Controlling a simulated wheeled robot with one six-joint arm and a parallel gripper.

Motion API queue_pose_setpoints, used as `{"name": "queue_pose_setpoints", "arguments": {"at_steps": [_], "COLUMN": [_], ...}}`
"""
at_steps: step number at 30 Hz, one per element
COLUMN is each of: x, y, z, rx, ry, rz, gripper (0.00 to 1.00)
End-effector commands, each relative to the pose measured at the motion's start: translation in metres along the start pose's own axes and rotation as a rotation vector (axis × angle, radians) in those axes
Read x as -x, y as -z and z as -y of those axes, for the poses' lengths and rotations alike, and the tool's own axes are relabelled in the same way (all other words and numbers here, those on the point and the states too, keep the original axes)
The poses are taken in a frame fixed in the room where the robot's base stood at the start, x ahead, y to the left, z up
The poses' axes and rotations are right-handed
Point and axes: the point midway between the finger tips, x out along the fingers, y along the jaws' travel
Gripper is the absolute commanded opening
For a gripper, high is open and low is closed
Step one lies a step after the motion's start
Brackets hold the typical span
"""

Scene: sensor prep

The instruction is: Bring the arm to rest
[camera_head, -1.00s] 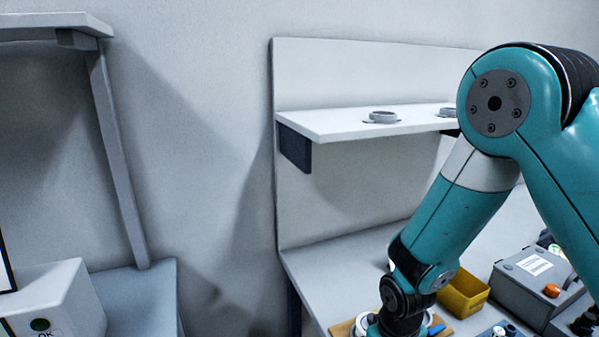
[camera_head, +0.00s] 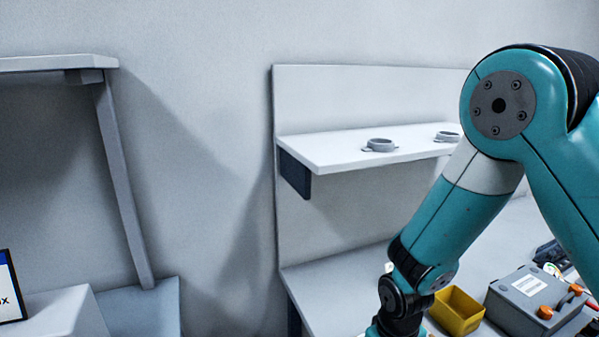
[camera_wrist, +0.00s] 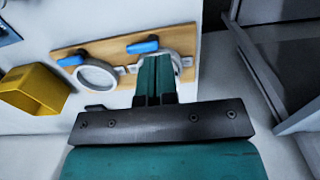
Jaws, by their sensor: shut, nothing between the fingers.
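My teal arm reaches down over the bench at the right of the head view, and its gripper end is cut off by the bottom edge. In the wrist view my gripper (camera_wrist: 155,98) is shut and empty, its two teal fingers side by side. The fingers point at a wooden board (camera_wrist: 108,52) and overlap one of its grey rings (camera_wrist: 185,62). I cannot tell whether they touch it. A second grey ring (camera_wrist: 98,75) and two blue-handled pieces (camera_wrist: 142,47) are also on the board.
A yellow bin (camera_head: 457,311) and a grey box with orange parts (camera_head: 534,303) stand right of my arm. A white shelf (camera_head: 365,150) with two ring holders (camera_head: 380,145) hangs above the bench (camera_head: 325,285). The wrist view shows the yellow bin (camera_wrist: 38,88) left of the board.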

Motion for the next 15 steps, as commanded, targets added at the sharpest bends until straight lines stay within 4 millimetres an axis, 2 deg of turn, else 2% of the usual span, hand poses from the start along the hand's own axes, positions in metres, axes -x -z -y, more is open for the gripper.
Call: {"name": "queue_pose_setpoints", "arguments": {"at_steps": [11,14,15], "x": [0.006,0.025,0.039], "y": [0.000,0.000,-0.002], "z": [0.001,0.004,0.007], "rx": [0.000,-0.001,-0.001], "ry": [0.003,0.026,0.044], "rz": [-0.002,-0.016,-0.025], "gripper": [0.00,0.00,0.00]}}
